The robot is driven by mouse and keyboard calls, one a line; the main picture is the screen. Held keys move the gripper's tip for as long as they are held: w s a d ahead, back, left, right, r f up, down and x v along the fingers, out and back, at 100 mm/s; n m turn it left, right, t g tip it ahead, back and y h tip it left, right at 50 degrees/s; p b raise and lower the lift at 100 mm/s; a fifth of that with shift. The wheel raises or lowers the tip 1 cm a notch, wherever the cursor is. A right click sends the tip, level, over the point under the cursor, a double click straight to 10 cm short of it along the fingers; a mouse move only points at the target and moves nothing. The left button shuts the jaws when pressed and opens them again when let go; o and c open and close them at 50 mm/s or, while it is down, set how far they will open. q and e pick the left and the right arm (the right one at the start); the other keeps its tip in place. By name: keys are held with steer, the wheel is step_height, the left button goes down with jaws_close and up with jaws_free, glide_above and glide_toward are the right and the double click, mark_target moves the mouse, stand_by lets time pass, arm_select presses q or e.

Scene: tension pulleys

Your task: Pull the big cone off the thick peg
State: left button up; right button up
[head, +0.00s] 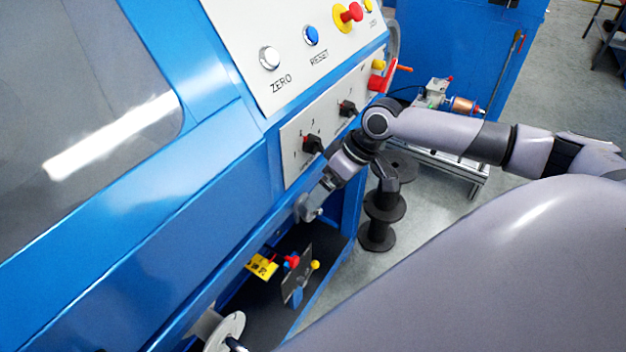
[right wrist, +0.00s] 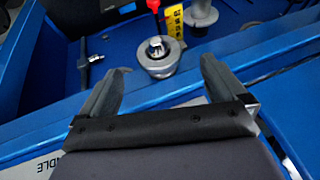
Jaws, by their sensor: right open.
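In the right wrist view, a grey round flanged piece (right wrist: 160,62) with a bright metal nut or peg end at its centre lies just beyond my fingertips. A second grey flanged, tapering piece (right wrist: 201,14) stands farther back. I cannot tell for sure which is the big cone, and the thick peg is not clearly seen. My right gripper (right wrist: 165,74) is open, its fingers spread to either side of the nearer piece, with no visible grip on it. In the head view my right gripper (head: 312,206) is at the blue machine's front edge, partly hidden. My left gripper is not in view.
A yellow tag (head: 262,267) and a dark plate (head: 297,275) with coloured knobs are in the machine's lower recess. A pale disc (head: 226,331) is at the bottom. Black switches (head: 313,145) sit above my gripper. Dark spools (head: 380,235) stand on the floor.

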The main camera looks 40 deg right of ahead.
steer(key=shift+x, duration=3.4)
steer(key=shift+d+f, duration=0.1)
steer(key=c, duration=1.2)
steer(key=shift+s+d, duration=0.1)
steer(key=shift+s, duration=0.1)
steer(key=c, duration=0.4)
steer(key=shift+s+d+p, duration=0.1)
steer(key=shift+s+p, duration=0.2)
steer(key=shift+p, duration=0.15)
steer(key=shift+s+d+p, duration=0.25)
steer(key=shift+s+p, duration=0.25)
steer(key=shift+s, duration=0.1)
steer(key=shift+s+d+p, duration=0.25)
steer(key=shift+s+p, duration=0.25)
steer(key=shift+s, duration=0.05)
steer(key=shift+s, duration=0.1)
steer(key=shift+s+d, duration=0.3)
steer(key=shift+s, duration=0.4)
steer(key=shift+s+d, duration=0.3)
steer(key=shift+s, duration=0.35)
